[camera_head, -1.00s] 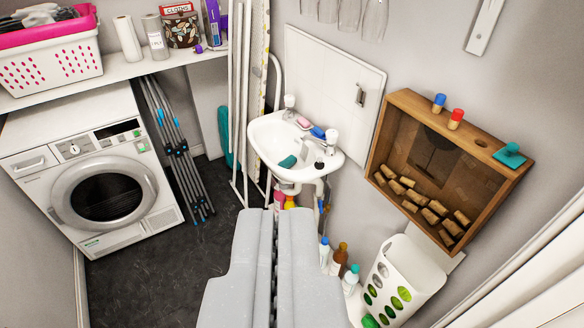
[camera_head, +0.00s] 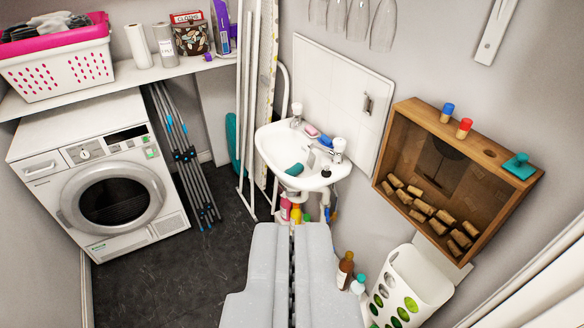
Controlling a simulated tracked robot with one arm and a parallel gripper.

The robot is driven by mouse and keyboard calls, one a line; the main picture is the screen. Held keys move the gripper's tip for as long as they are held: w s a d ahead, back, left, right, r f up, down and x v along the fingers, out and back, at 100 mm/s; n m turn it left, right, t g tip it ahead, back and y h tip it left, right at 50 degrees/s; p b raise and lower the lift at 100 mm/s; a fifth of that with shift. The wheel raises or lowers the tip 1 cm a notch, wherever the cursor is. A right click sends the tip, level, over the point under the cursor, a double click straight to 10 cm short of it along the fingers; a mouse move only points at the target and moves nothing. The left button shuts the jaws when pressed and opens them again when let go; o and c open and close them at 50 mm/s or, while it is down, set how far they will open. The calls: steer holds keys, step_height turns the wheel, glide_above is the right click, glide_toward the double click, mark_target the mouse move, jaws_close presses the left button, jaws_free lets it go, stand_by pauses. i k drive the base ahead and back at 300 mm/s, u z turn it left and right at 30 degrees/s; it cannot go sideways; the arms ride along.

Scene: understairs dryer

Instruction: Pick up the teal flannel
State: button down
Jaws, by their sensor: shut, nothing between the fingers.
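A small dark teal roll (camera_head: 294,170), which may be the flannel, lies on the front left rim of the white sink (camera_head: 270,150). Another teal thing (camera_head: 519,166) sits on the top right of the wooden wall box; its shape looks like a knob on a plate. A tall teal shape (camera_head: 232,138) stands behind the white poles. My gripper (camera_head: 291,228) is shut and empty at the lower middle of the picture. In the picture its tips lie below the sink, apart from all the teal things.
Bottles (camera_head: 345,270) stand below the sink, beside a white holder (camera_head: 424,277). The wooden box (camera_head: 408,112) with corks hangs on the right wall. A dryer (camera_head: 168,228) and folded grey poles (camera_head: 182,150) are at left. Dark floor (camera_head: 180,285) is clear in front.

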mark_target(294, 170)
steer(key=u, duration=0.2)
steer(key=i, duration=2.3)
steer(key=z, duration=0.4)
